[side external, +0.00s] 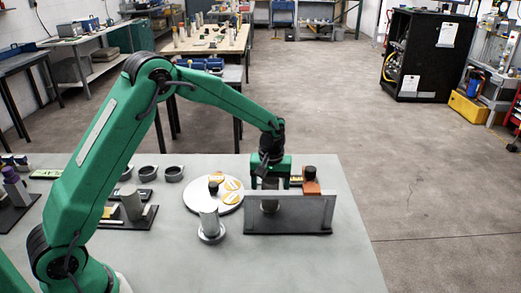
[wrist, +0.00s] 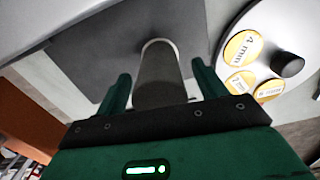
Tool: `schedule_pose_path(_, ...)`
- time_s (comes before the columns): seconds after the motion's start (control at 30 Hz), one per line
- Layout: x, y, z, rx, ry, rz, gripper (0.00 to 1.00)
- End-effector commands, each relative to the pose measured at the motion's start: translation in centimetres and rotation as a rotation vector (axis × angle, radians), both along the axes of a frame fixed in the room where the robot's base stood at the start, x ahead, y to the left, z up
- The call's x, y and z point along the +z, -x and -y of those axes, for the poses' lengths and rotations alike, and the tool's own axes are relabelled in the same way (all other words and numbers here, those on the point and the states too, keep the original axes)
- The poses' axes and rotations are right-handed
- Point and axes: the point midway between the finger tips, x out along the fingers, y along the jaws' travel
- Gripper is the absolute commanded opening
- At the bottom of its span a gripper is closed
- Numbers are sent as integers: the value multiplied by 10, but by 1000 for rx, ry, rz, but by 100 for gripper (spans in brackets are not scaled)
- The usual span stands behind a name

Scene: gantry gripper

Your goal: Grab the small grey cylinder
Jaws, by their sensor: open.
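A small grey cylinder (wrist: 158,70) stands between the two fingers of my gripper (wrist: 160,78) in the wrist view, with its lit round end at the top of the picture. In the side view my gripper (side external: 270,183) points down over the cylinder (side external: 269,206), at the dark grey upright plate (side external: 305,214). The fingers are apart, one on each side of the cylinder. I cannot tell whether either finger touches it. The cylinder's lower part is unclear in the side view.
A white round disc (side external: 228,205) with yellow labels and a black knob lies left of my gripper. A silver cylinder on a round base (side external: 209,224) stands in front of it. An orange block (side external: 311,187) is close on the right.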

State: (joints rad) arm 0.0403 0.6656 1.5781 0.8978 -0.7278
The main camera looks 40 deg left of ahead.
Motion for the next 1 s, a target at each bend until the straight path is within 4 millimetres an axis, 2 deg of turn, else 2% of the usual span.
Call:
schedule_pose_path(0.37, 0, 0, 0, 0, 0, 0, 69)
schedule_pose_path(0.67, 0, 0, 0, 0, 0, 0, 10)
schedule_pose_path(1.0, 4, -1, 0, 0, 0, 3, 8)
